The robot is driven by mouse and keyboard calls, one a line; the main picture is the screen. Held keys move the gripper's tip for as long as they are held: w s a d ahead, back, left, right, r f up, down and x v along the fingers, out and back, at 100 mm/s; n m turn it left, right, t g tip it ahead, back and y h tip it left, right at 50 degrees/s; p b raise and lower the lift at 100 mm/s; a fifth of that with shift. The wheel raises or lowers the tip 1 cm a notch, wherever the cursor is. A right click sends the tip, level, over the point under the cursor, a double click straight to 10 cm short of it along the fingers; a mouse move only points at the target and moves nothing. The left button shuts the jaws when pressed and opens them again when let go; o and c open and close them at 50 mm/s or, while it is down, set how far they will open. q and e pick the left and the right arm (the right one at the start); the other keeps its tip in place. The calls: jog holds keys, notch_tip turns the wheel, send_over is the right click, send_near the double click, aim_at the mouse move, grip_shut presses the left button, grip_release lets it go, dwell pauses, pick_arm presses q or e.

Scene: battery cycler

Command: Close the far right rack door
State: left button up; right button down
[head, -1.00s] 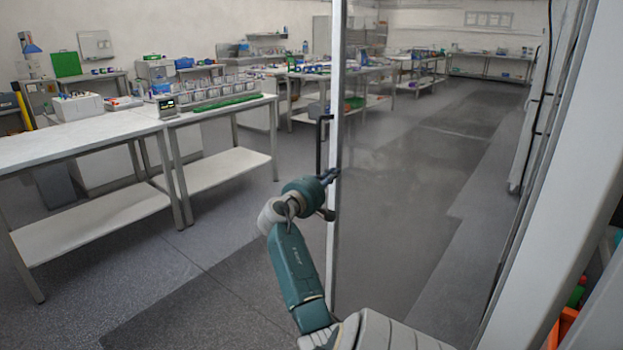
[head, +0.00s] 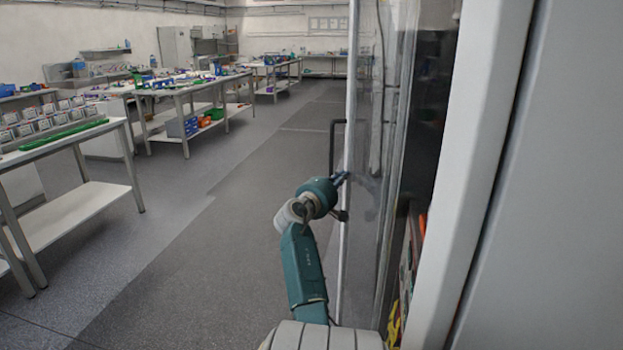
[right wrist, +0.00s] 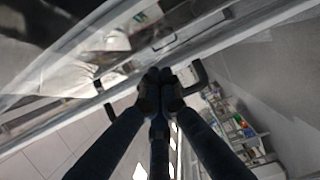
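The rack door (head: 351,90) is a clear glass panel with a light metal edge, seen at a steep angle in the head view. It stands partly open, at a narrow angle to the rack frame (head: 478,150). Its black bar handle (head: 334,143) is on the outer side near the edge. My left gripper is out of view.
White workbenches (head: 75,132) with instruments stand at the left. More benches (head: 190,88) stand farther back. The aisle floor (head: 200,240) between benches and door is clear. Coloured items show inside the rack behind the glass.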

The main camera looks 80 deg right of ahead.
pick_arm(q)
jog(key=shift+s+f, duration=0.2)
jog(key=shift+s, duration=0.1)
pick_arm(e)
jog(key=s+m+g+y, duration=0.2)
jog(key=s+g, duration=0.1)
jog(key=s, duration=1.1)
jog(key=shift+s+d+m+g, duration=0.2)
jog(key=shift+d+m+g, duration=0.05)
jog(key=shift+m+g, duration=0.15)
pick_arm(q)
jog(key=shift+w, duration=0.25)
pick_arm(e)
jog(key=shift+s, duration=0.1)
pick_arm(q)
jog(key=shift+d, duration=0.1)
